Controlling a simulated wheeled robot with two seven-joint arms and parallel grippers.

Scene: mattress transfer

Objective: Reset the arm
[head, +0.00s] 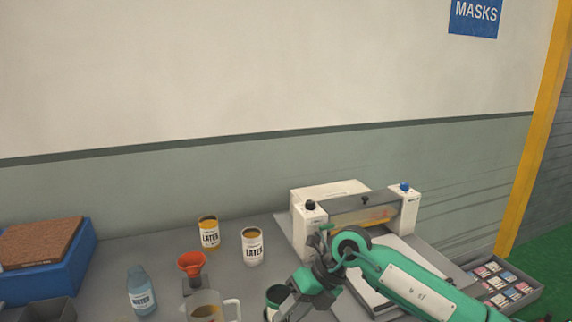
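My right arm (410,285), green with dark joints, reaches in from the lower right over the table. Its grey gripper (290,308) points down and left at the bottom edge, beside a dark green cup-like object (276,296) that it partly overlaps. The fingertips are cut off or too small to read, so I cannot tell whether they are open or shut, or whether they touch that object. My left gripper is not in view.
A roller machine (352,215) stands behind my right arm. Two latex cans (208,233) (252,246), an orange funnel (191,264), a water bottle (141,291) and a jug (207,308) stand left of the gripper. A blue bin (50,280) is far left; a packet tray (505,287) is right.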

